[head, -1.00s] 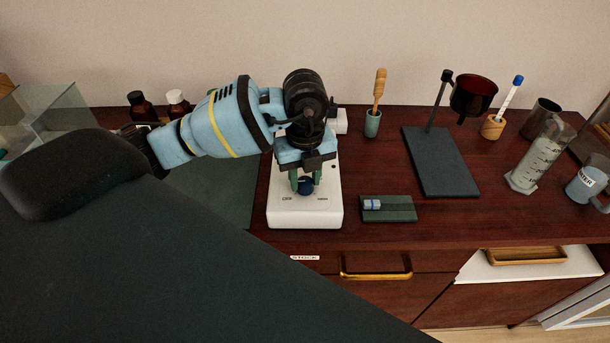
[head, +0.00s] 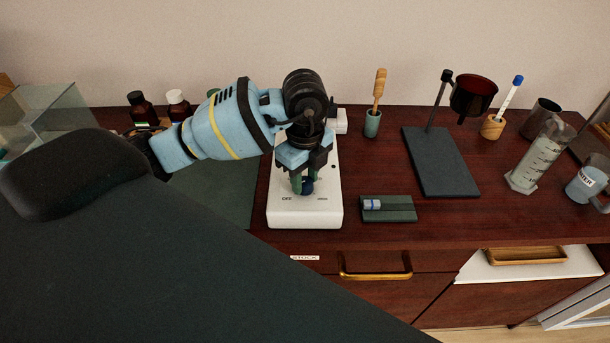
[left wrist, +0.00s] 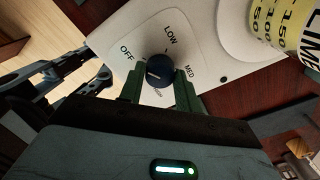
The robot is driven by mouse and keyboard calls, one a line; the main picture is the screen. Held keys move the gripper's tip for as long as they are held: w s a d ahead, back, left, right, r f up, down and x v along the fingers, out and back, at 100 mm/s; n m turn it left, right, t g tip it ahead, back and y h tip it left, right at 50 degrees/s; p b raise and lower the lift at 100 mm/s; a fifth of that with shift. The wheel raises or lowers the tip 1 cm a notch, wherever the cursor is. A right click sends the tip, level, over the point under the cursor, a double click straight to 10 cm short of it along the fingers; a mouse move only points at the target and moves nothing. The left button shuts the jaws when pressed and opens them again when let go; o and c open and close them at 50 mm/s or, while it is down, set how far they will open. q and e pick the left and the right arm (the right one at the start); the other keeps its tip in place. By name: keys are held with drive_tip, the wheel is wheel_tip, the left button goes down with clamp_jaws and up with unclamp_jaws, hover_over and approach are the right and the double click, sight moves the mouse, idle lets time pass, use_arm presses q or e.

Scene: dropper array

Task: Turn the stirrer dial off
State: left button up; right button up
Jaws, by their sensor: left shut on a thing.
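The white stirrer (head: 290,218) stands at the table's front edge, with OFF printed on its front panel. Its dark blue dial (head: 307,187) shows below my left gripper (head: 303,184). In the left wrist view the round dial (left wrist: 160,70) sits between the two green fingers, which are shut on its sides. OFF, LOW and MED read clearly around the dial; a label by the fingers is partly covered. A small white mark shows on the dial's face; which label it points to I cannot tell for sure.
A dark green block with a small vial (head: 400,212) lies right of the stirrer. A dark stand (head: 445,165) and glassware are further right. Brown bottles (head: 140,108) are at the back left.

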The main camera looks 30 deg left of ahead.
sight(305, 181)
use_arm(q)
drive_tip(key=o, duration=1)
drive_tip(key=shift+r, duration=3.95)
drive_tip(key=shift+f, duration=0.1)
